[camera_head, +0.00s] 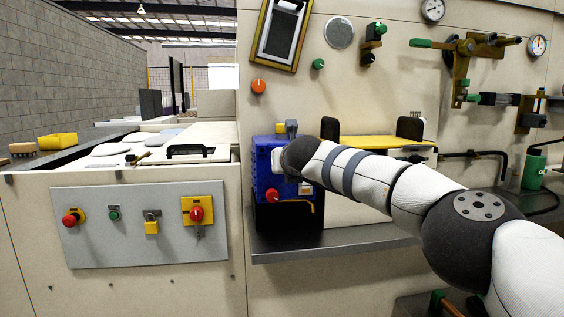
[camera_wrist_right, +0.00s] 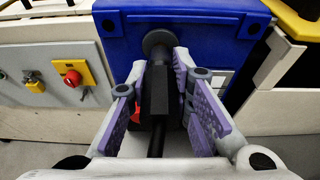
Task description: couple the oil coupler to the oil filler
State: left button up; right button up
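In the right wrist view, the oil coupler (camera_wrist_right: 158,95) is a black body with a dark hose running back toward the camera. My right gripper (camera_wrist_right: 161,72) has its purple-padded fingers on both sides of it and appears shut on it. The coupler's far end is at the grey round oil filler (camera_wrist_right: 157,40) on the face of the blue unit (camera_wrist_right: 195,25); I cannot tell whether it is seated. In the head view, the blue unit (camera_head: 264,160) stands on a shelf. My right wrist hides the filler and coupler there. My left gripper is not in view.
A grey control panel (camera_head: 140,245) is to the left. A yellow-topped hopper (camera_head: 375,142) stands to the right. The shelf (camera_head: 330,245) sticks out below.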

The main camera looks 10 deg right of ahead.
jog(key=o, duration=0.5)
jog(key=shift+c, duration=0.2)
jog(key=shift+s+r, duration=0.4)
jog(key=shift+s, duration=0.15)
jog(key=v, duration=1)
jog(key=shift+s, duration=0.4)
